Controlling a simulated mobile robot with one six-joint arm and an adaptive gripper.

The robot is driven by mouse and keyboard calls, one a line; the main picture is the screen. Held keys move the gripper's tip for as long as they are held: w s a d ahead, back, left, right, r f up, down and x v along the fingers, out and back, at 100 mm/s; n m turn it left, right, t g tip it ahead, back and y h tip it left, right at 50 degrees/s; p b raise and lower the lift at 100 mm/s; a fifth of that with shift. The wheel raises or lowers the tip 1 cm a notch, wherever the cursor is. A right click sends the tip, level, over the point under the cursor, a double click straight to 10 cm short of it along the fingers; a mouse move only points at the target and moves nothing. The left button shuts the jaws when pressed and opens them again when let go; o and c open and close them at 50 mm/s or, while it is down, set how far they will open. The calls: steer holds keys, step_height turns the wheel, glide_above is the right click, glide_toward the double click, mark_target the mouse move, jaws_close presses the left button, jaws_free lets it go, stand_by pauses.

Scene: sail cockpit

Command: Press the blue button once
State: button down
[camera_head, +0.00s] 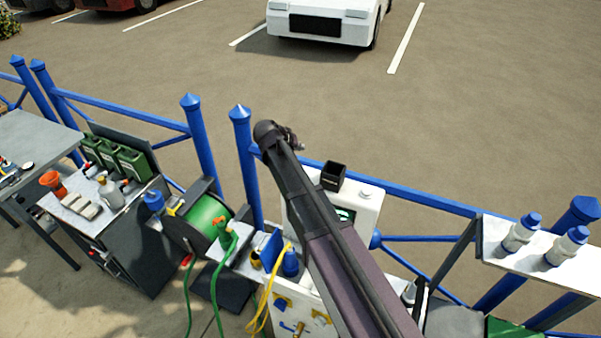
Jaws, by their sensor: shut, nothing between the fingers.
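My arm reaches from the bottom of the view up and left over the workplace, and its dark far end stands near the blue fence. A small dark part shows just beyond that end; I cannot make out the fingers of my gripper there. A white machine (367,215) stands behind my arm, with a partly covered green-lit display (345,215) on its front. A pale round piece (366,195) and an open black box (333,176) are on its top. I cannot make out a blue button; my arm hides part of the machine.
A blue fence (423,200) runs behind the machine. A green hose reel (208,217) and a cabinet (140,238) stand at left. A white shelf (510,262) with two blue-capped bottles is at right. Parking ground with a white car (320,22) lies beyond.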

steer(key=shift+f+b, duration=3.6)
steer(key=shift+f, duration=0.25)
steer(key=shift+f, duration=0.15)
steer(key=shift+f+b, duration=0.3)
steer(key=shift+b, duration=0.15)
steer(key=shift+f+b, duration=0.5)
steer(key=shift+r, duration=0.15)
steer(key=shift+r+p, duration=0.85)
steer(key=shift+p, duration=0.15)
step_height(320, 180, up, 5)
steer(key=p, duration=0.5)
